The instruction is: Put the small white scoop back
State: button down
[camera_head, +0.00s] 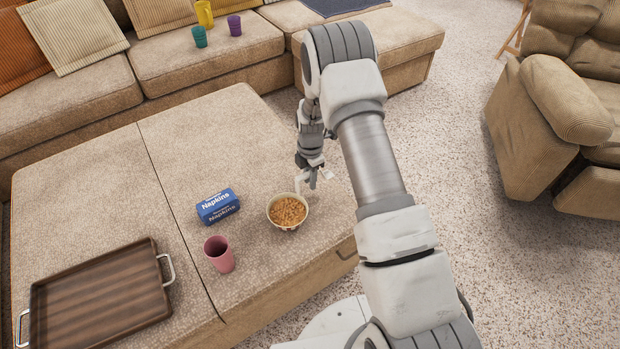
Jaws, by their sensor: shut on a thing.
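My gripper (312,179) is low over the ottoman (110,185), just behind and right of a bowl (288,224). It is shut on a small white scoop (301,184), whose white part shows beside the fingers at the bowl's back right rim. The bowl is pale and filled with orange-brown snack pieces. I cannot tell whether the scoop touches the bowl. The fingertips are small in the view and partly hide the scoop.
A brown wooden tray (100,291) with metal handles lies at the front left. The sofa behind holds teal and purple cups and a yellow pitcher (204,13). A recliner (560,115) stands right.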

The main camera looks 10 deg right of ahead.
jog(key=c, duration=0.8)
grip_release()
jog(key=shift+o, duration=0.2)
jog(key=shift+r, duration=0.1)
jog(key=s+d+r+m+t+p, duration=0.1)
jog(key=s+r+m+p, duration=0.3)
jog(key=r, duration=1.4)
jog(key=s+r+m+t+p, duration=0.15)
jog(key=s+r+m, duration=0.4)
jog(key=r, duration=1.35)
jog(key=s+r+m+t, duration=0.1)
jog(key=s+r+m, duration=0.3)
jog(key=s, duration=0.6)
jog(key=s+r+m+t, duration=0.2)
jog(key=s+r+m, duration=0.3)
jog(key=s+m, duration=0.4)
jog(key=shift+s+d, duration=0.45)
jog(key=shift+s, duration=0.6)
